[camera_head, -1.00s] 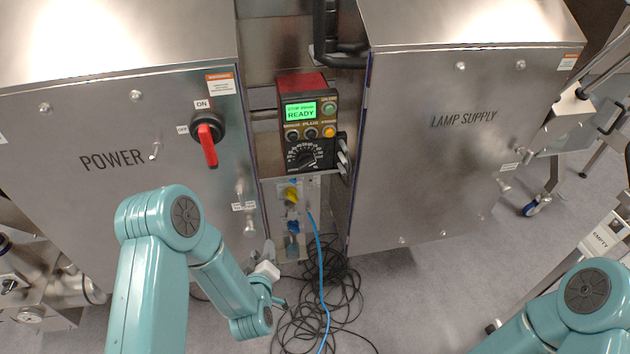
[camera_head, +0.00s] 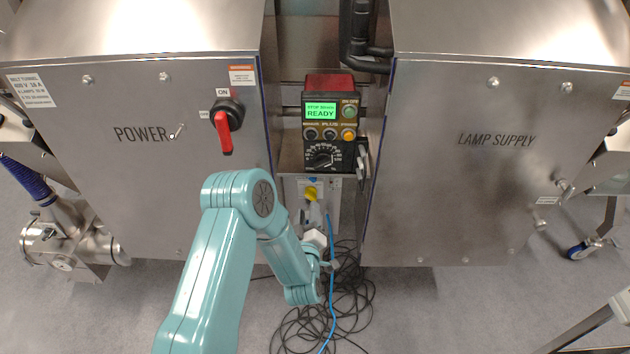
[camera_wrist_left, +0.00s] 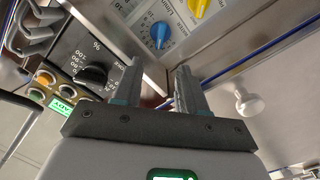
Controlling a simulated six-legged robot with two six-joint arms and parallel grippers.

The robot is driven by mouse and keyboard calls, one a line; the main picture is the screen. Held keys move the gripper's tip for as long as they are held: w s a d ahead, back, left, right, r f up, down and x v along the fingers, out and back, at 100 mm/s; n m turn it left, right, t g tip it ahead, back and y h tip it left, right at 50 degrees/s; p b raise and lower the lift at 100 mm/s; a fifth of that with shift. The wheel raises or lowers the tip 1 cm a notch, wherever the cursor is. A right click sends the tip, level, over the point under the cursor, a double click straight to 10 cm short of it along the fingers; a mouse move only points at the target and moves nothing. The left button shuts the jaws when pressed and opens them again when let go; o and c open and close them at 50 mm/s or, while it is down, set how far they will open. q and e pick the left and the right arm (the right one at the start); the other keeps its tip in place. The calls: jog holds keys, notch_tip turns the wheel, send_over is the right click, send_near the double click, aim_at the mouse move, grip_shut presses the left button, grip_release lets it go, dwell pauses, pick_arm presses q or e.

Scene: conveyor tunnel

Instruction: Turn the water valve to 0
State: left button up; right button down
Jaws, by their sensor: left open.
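A blue knob (camera_wrist_left: 160,36), which appears to be the water valve, sits on a metal panel in the left wrist view. Its label is too small to read surely. A yellow knob (camera_wrist_left: 200,7) is beside it; it also shows in the head view (camera_head: 311,193) below the control box. My left gripper (camera_wrist_left: 158,72) is open and empty, its fingers pointing at the panel, with the blue knob beyond the gap and apart from them. My right gripper is out of view.
A control box (camera_head: 322,130) with a green READY screen and a black dial is above the panel. The POWER cabinet (camera_head: 140,200) with a red switch (camera_head: 225,132) stands left, the LAMP SUPPLY cabinet (camera_head: 480,200) right. A blue hose (camera_head: 331,280) and black cables (camera_head: 295,330) lie below.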

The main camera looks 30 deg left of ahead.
pick_arm(q)
jog(key=x, duration=1.3)
jog(key=shift+b, duration=0.4)
jog(key=shift+c, duration=0.3)
grip_shut()
